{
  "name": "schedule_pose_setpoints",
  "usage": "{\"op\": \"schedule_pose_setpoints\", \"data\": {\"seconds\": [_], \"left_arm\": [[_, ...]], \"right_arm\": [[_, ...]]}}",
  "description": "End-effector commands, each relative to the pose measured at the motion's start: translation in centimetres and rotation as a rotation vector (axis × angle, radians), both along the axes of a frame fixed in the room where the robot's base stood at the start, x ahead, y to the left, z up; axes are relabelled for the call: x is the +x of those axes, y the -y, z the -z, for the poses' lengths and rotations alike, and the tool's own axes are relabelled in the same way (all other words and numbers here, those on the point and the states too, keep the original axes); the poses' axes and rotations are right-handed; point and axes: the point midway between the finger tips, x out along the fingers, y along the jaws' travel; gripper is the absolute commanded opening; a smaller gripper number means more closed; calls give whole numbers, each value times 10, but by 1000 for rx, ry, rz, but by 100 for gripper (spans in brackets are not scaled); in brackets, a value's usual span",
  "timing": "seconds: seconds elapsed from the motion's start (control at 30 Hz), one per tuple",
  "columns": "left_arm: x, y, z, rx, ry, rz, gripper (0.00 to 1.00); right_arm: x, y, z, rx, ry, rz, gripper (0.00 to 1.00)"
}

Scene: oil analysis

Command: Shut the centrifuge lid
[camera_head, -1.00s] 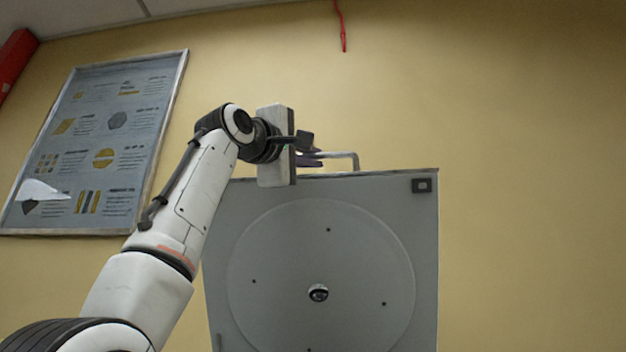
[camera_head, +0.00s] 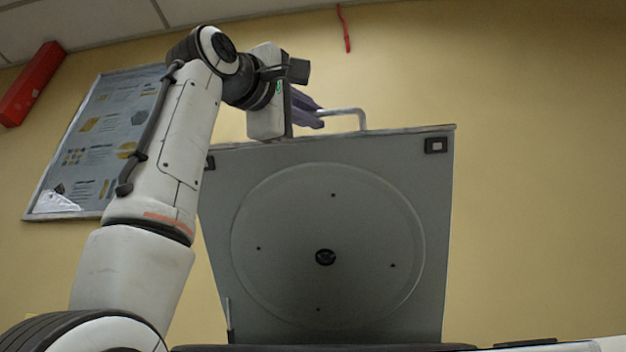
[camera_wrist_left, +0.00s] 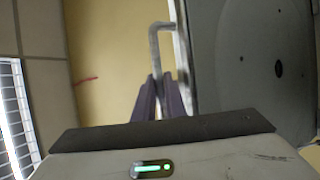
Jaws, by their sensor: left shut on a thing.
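The centrifuge lid (camera_head: 330,300) is a grey square panel with a round recessed disc on its inner face. It stands raised and faces me in the head view, and part of it shows at the right in the left wrist view (camera_wrist_left: 225,50). A metal bar handle (camera_head: 345,112) runs along its top edge and also shows in the left wrist view (camera_wrist_left: 153,45). My left gripper (camera_head: 318,117) is at the handle's left end, its purple fingers (camera_wrist_left: 158,98) closed on the handle. My right gripper is not in view.
The wall behind is yellow, with a framed poster (camera_head: 85,150) and a red box (camera_head: 32,84) at the left. A dark edge lies along the lid's base. The space right of the lid looks clear.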

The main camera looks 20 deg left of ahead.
Motion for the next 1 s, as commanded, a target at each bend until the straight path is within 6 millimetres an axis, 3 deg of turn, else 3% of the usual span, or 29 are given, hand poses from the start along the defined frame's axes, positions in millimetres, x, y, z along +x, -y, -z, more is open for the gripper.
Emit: {"op": "schedule_pose_setpoints", "data": {"seconds": [0.33,0.37,0.4,1.0], "left_arm": [[1,1,3,0,-8,0,0],[1,1,3,0,-8,0,16],[1,1,3,0,-8,0,18],[0,0,3,0,-6,-1,18]], "right_arm": [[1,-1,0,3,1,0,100],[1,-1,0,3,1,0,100],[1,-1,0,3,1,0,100],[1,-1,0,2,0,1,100]]}}
